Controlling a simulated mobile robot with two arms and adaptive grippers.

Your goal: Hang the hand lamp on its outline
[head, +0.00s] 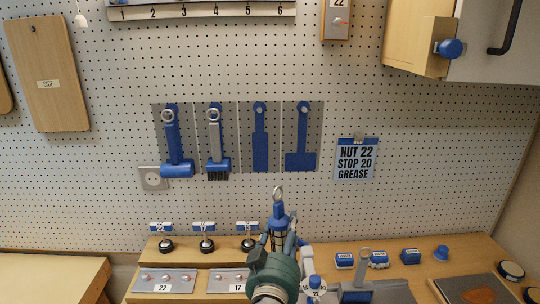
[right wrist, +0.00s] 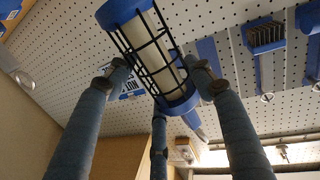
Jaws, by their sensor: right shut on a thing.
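The hand lamp (head: 279,211) has a blue body, a dark wire cage and a metal hook ring on top. It is upright in the head view, in front of the pegboard and below the outlines. My right gripper (head: 279,240) is shut around its cage. In the right wrist view the lamp (right wrist: 150,50) sits between the fingers of my right gripper (right wrist: 160,80). My left gripper is not in view.
A hanging blue tool (head: 172,140) and a brush (head: 214,143) fill the first two outlines. The fourth, wide-ended outline (head: 302,150) is empty. Labelled knobs (head: 206,243) stand left of the lamp. A wide blue tool (head: 372,291) is at right. A sign (head: 356,160) hangs right of the outlines.

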